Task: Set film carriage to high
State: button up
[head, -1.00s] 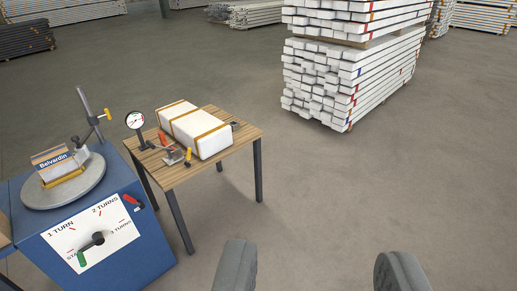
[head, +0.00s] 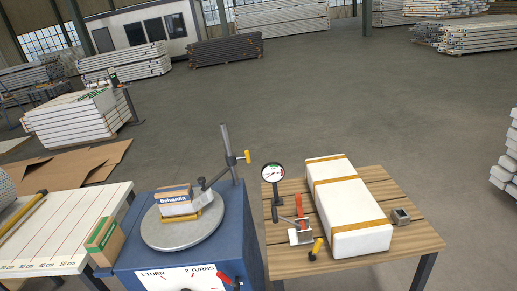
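A grey post (head: 227,147) stands at the back of a blue turntable machine (head: 238,232). What looks like the film carriage, a dark grey arm (head: 214,178), is on the post around mid-height, with a yellow-ended handle (head: 247,157) at its right. A box marked Belvardin (head: 175,194) sits on the round grey turntable (head: 182,236), on a yellow base, close to the carriage. No height marks are legible on the post. My gripper is not in this view.
A wooden table (head: 410,240) at right holds a long white strapped package (head: 345,205), a dial gauge (head: 273,172) and a red-handled clamp (head: 299,212). A measuring table (head: 65,230) stands at left. A turn-setting panel (head: 185,280) is cut off below. Open floor lies behind.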

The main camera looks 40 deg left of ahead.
aim_at(231, 160)
jog(key=u, duration=0.5)
jog(key=i, duration=1.35)
jog(key=u, duration=1.05)
jog(key=i, duration=0.55)
jog(key=u, duration=0.3)
jog(key=k, duration=0.9)
jog(key=u, duration=0.2)
jog(key=i, duration=0.95)
jog(key=z, duration=0.1)
